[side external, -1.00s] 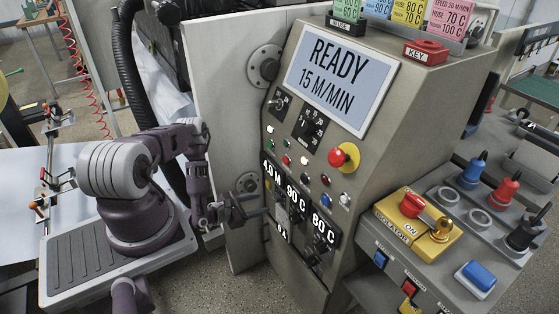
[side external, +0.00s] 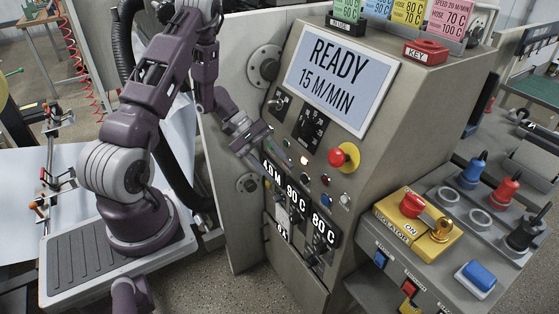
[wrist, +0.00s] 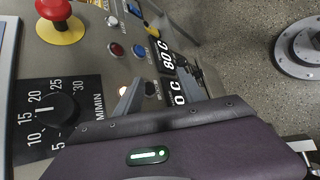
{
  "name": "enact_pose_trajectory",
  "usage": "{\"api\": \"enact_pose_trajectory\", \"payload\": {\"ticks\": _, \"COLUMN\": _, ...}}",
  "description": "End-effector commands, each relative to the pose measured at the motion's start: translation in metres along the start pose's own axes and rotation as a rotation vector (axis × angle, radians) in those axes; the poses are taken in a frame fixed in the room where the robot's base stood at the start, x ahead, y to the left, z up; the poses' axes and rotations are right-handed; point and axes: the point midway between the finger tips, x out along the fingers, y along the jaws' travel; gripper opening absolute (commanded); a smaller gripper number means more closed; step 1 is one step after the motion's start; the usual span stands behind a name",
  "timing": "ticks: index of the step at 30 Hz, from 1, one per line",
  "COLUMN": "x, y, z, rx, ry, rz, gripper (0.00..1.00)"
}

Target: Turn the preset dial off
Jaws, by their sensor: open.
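A small dark rotary knob (side external: 279,101) sits at the upper left of the control panel, left of the black speed dial (side external: 312,127). Its label is too small to read, so I cannot tell if it is the preset dial. The speed dial (wrist: 58,110) shows large in the wrist view, with a black knob on a scale of 5 to 30 M/MIN. My gripper (side external: 279,151) is open and empty in front of the panel, below and left of the speed dial, and hides some buttons. In the wrist view a grey finger (wrist: 130,97) points at the button area.
A red mushroom button on a yellow collar (side external: 344,157) stands out right of the dials. Small coloured buttons and several numeric displays (side external: 297,197) lie below. The screen (side external: 341,78) reads READY 15 M/MIN. A yellow isolator box (side external: 417,231) is at right.

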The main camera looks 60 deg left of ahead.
Motion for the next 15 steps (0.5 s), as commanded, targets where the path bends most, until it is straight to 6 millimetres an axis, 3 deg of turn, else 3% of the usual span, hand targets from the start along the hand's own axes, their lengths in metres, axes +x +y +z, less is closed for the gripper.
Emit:
{"api": "enact_pose_trajectory", "payload": {"ticks": 6, "x": -0.01, "y": 0.017, "z": 0.026, "rx": 0.097, "ry": -0.009, "rz": -0.06, "gripper": 0.46}}
{"api": "enact_pose_trajectory", "payload": {"ticks": 15, "x": -0.011, "y": 0.019, "z": 0.031, "rx": 0.114, "ry": -0.012, "rz": -0.072, "gripper": 0.46}}
